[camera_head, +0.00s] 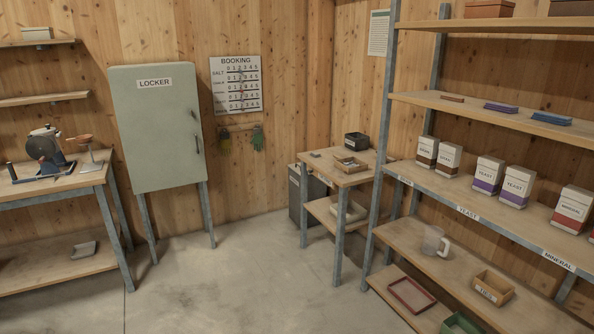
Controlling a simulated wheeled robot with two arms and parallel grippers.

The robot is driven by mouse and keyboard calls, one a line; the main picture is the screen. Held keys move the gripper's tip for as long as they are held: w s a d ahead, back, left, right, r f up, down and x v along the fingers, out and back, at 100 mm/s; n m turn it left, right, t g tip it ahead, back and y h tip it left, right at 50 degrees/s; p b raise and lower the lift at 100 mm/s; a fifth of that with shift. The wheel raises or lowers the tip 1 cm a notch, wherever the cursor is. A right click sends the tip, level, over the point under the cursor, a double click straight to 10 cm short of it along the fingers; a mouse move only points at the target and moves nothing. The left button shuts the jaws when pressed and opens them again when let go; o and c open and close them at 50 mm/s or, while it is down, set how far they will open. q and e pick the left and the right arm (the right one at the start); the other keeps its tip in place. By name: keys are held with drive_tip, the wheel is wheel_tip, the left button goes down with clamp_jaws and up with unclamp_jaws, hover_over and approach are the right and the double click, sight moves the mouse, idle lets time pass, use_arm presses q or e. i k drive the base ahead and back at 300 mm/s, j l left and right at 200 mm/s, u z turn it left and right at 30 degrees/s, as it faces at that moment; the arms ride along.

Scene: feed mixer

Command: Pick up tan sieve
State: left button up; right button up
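A small tan square frame (350,164) lies on top of the small wooden table (332,174) in the middle; it looks like a shallow sieve, but its mesh is too small to make out. A pale tan box-like thing (347,211) sits on the lower shelf of the same table, partly hidden by the tabletop and leg. I cannot tell for sure which of them is the tan sieve. Neither of my grippers shows in the head view.
A black box (356,141) stands behind the frame. A shelf rack at right holds labelled cartons (515,187), a clear jug (434,242) and a red tray (411,294). A workbench with a grinder (43,146) stands left, beside a green locker (156,128). The concrete floor (235,285) is clear.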

sight(350, 165)
drive_tip(key=i, duration=2.4)
